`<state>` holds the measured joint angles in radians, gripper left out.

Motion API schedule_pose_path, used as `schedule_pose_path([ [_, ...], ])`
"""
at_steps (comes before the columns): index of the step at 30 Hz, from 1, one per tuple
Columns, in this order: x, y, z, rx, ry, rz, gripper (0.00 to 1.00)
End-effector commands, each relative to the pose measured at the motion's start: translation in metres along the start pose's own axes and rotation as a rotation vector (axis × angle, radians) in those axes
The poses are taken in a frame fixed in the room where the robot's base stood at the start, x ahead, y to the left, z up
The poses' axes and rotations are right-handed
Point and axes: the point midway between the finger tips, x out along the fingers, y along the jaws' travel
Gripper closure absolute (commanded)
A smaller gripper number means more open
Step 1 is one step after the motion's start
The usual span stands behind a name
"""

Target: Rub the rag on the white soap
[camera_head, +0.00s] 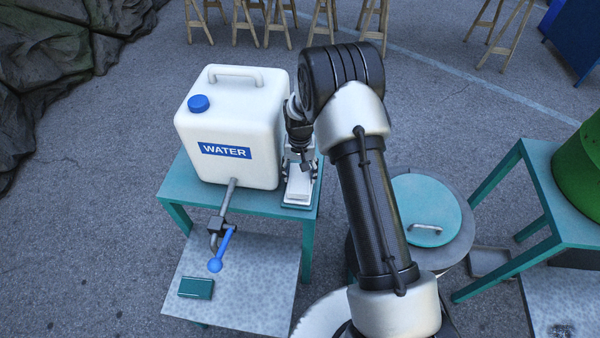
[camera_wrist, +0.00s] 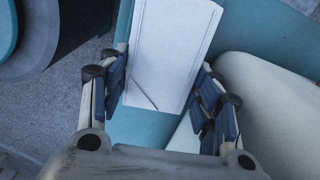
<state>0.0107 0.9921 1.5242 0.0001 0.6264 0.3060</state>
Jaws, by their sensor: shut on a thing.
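A white, flat, rectangular block (camera_head: 298,188) is at the right front corner of the teal table, above a dark teal base. In the wrist view the white block (camera_wrist: 170,50) lies between the fingers, with a thin line near its lower end. My gripper (camera_head: 301,166) points down over the block; in the wrist view my gripper (camera_wrist: 161,88) has a finger on each side of it and is shut on it. I cannot tell whether this white piece is the soap or a folded rag. No separate rag is clearly visible.
A white water container (camera_head: 235,125) stands close left of my gripper, with a tap and blue handle (camera_head: 222,250) in front. A teal block (camera_head: 196,288) lies on the grey lower surface (camera_head: 250,280). A round teal lid (camera_head: 425,205) is to the right.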

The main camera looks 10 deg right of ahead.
Motion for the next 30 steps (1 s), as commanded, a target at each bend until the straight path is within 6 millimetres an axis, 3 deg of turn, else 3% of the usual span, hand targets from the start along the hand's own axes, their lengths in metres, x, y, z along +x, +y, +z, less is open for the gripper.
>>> schedule_pose_path([
  [18, -0.053, 0.0, -0.001, 0.0, 0.002, 0.0, 0.61],
  [30, -0.056, 0.0, 0.0, 0.0, 0.0, 0.0, 0.61],
])
